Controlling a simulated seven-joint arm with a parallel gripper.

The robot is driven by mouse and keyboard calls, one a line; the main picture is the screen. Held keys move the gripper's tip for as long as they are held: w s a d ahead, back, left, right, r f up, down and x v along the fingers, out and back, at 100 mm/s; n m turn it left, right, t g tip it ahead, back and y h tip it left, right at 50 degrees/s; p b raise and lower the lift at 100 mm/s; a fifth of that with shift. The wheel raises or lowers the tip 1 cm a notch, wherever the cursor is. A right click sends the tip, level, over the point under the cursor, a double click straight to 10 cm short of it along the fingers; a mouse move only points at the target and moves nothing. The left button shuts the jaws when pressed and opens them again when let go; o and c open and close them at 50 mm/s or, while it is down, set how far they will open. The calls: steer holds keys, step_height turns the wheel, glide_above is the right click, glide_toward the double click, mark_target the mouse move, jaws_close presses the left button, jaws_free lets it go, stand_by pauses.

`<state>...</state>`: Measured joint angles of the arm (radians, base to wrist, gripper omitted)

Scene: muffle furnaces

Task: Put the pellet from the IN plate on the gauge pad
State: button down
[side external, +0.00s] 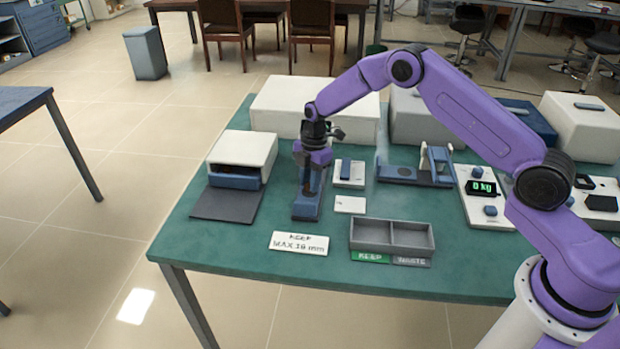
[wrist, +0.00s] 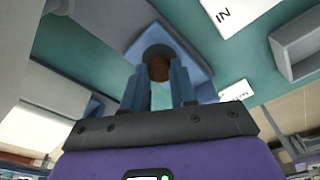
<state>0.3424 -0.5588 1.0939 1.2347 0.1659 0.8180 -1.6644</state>
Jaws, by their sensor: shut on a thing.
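My gripper (side external: 311,186) points down over the blue IN plate (side external: 306,211), near the middle-left of the green table. In the wrist view its two fingers (wrist: 160,88) are closed around a brown round pellet (wrist: 158,69). The pellet is over the blue plate (wrist: 192,58); I cannot tell whether it still touches it. In the side view the fingers hide the pellet. A white IN card (wrist: 238,12) lies beside the plate. A blue gauge-like device (side external: 403,174) with an upright part stands to the right; I cannot tell which part is its pad.
A small furnace (side external: 243,151) stands left of my gripper, with white boxes (side external: 292,101) behind. In front are a KEEP MAX card (side external: 299,243) and a grey two-compartment tray (side external: 391,235).

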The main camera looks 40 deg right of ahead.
steer(key=shift+f, duration=0.55)
steer(key=shift+c, duration=2.1)
jaws_free()
steer(key=shift+r, duration=0.15)
steer(key=shift+r, duration=3.9)
